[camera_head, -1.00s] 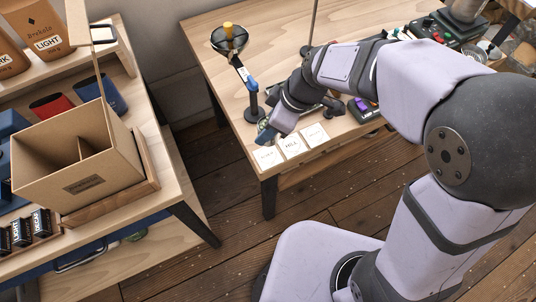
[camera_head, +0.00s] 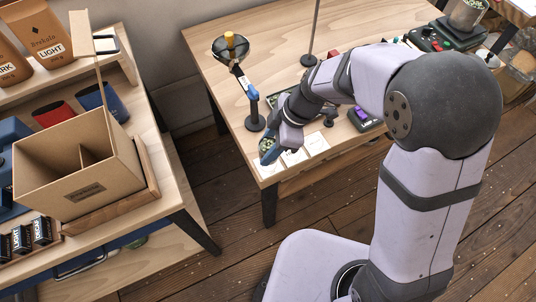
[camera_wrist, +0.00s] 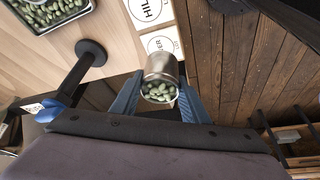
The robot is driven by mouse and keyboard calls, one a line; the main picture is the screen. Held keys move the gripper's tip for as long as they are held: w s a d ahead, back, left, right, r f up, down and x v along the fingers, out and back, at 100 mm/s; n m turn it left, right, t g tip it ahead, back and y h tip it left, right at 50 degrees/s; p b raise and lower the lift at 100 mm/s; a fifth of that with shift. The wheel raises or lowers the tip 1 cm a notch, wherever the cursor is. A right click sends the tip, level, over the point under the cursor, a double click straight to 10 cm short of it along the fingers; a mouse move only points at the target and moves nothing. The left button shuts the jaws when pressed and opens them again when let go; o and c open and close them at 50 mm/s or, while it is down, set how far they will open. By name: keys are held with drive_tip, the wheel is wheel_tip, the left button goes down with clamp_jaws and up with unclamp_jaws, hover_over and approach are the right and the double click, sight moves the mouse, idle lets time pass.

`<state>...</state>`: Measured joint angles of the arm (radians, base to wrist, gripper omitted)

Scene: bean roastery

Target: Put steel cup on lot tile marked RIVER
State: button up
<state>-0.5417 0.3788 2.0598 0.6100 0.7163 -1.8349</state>
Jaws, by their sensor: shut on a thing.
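The steel cup (camera_wrist: 160,68), full of green beans, is between the two blue fingers of my gripper (camera_wrist: 158,98) in the wrist view. In the head view my gripper (camera_head: 268,153) is at the table's near left corner, over the leftmost white tile (camera_head: 268,169). The cup there is mostly hidden by my fingers; green beans show at its mouth. In the wrist view, a tile with letters ending in ER (camera_wrist: 160,40) lies just beyond the cup, partly covered by it. I cannot tell whether the cup touches the tile.
The HILL tile (camera_wrist: 150,11) is beside it, and another white tile (camera_head: 316,143) lies farther right. A stand with a round dark base (camera_wrist: 91,52) is close on the left. A tray of green beans (camera_wrist: 45,13) lies beyond. The table edge drops to the wooden floor (camera_wrist: 240,60).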

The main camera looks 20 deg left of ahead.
drive_tip(key=shift+f, duration=2.35)
drive_tip(key=shift+f, duration=0.2)
drive_tip(key=o, duration=1.2)
drive_tip(key=shift+r, duration=0.15)
drive_tip(key=shift+r, duration=0.15)
drive_tip(key=v, duration=1.1)
drive_tip(key=shift+d+r, duration=0.1)
drive_tip(key=shift+r, duration=0.3)
drive_tip(key=shift+d, duration=0.1)
